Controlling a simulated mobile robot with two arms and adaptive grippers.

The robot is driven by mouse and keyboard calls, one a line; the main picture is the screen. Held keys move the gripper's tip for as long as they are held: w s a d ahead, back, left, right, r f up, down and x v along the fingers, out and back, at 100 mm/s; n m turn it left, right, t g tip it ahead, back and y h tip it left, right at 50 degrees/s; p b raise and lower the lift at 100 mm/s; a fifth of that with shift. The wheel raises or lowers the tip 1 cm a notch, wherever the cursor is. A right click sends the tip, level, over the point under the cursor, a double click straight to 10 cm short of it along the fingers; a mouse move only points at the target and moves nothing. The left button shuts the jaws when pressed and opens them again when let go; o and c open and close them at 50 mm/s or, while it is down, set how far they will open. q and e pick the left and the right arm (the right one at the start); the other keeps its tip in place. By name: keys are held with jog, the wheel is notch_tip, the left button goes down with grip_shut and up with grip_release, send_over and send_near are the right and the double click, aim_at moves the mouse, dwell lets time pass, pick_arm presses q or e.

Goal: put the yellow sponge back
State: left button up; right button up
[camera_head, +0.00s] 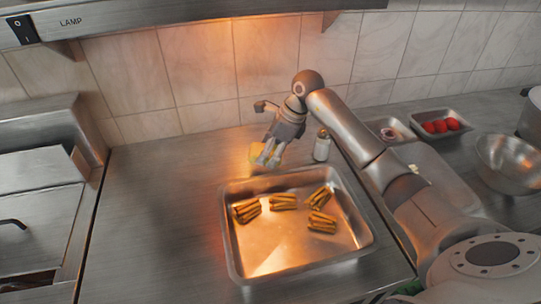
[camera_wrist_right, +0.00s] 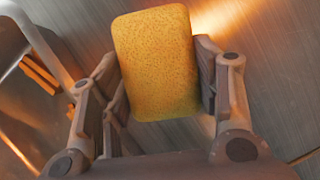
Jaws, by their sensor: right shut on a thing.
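The yellow sponge (camera_wrist_right: 155,62) is a rounded block held between the fingers of my right gripper (camera_wrist_right: 160,85) in the right wrist view. Both fingers touch its sides. In the head view my right gripper (camera_head: 268,158) is over the steel counter behind the tray, and the sponge (camera_head: 256,154) is mostly hidden by the fingers. I cannot tell whether the sponge touches the counter. My left gripper is not in view.
A steel tray (camera_head: 232,245) with several grilled, striped pieces (camera_head: 283,202) stands in front of the gripper. A shaker (camera_head: 322,146) stands just right of it. Red tomatoes (camera_head: 441,126) in a small pan and a steel bowl (camera_head: 508,160) are at the right. The counter left of the tray (camera_head: 150,210) is clear.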

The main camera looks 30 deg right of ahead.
jog(key=shift+w+d+f, duration=0.1)
jog(key=shift+w+f, duration=0.05)
jog(key=shift+f, duration=0.05)
notch_tip(320, 180, down, 3)
jog(key=shift+w+d+p, duration=0.1)
jog(key=shift+w+p, duration=0.05)
jog(key=shift+p, duration=0.75)
jog(key=shift+f, duration=0.25)
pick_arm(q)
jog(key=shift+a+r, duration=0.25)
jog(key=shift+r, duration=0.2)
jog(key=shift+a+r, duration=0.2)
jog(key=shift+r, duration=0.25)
pick_arm(e)
jog(key=shift+f, duration=0.1)
jog(key=shift+d+f+b, duration=0.1)
jog(key=shift+f+b, duration=0.2)
jog(key=shift+b, duration=0.1)
jog(key=o, duration=0.7)
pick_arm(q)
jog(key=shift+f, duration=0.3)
pick_arm(e)
jog(key=shift+o, duration=0.9)
jog(key=shift+r, duration=0.1)
